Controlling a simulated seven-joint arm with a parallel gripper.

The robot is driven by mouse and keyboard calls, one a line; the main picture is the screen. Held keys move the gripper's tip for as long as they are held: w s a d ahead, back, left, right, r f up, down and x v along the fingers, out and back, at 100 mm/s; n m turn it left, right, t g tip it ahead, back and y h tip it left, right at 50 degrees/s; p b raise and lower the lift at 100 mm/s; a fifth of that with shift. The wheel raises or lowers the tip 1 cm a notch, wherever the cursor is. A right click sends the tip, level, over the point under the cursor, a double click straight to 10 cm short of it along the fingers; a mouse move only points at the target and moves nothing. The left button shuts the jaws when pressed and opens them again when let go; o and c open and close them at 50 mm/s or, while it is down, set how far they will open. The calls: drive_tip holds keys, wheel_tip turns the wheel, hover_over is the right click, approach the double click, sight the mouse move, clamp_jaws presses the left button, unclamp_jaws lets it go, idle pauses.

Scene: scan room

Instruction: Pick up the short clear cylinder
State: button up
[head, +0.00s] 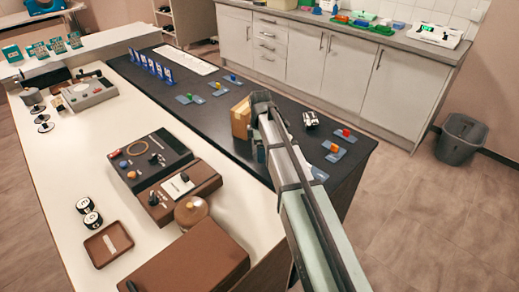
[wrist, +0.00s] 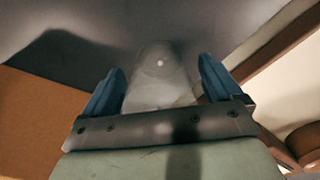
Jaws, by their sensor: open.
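The short clear cylinder (wrist: 158,88) appears in the wrist view as a pale, see-through round shape with a bright spot. It lies between the two blue fingers of my gripper (wrist: 162,66), with a gap showing on each side. The fingers are apart and not closed on it. In the head view my gripper (head: 258,150) is low over the dark worktop, just right of a tan box. The cylinder cannot be made out there; my arm probably hides it.
The tan box (head: 240,118) stands close left of my gripper. The dark worktop (head: 215,125) also bears small blue pads with coloured knobs and a silver item (head: 310,119). A brown device (head: 178,190) sits on the white bench (head: 70,165).

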drive_tip(key=shift+c, duration=0.2)
drive_tip(key=c, duration=1.3)
drive_tip(key=shift+o, duration=0.2)
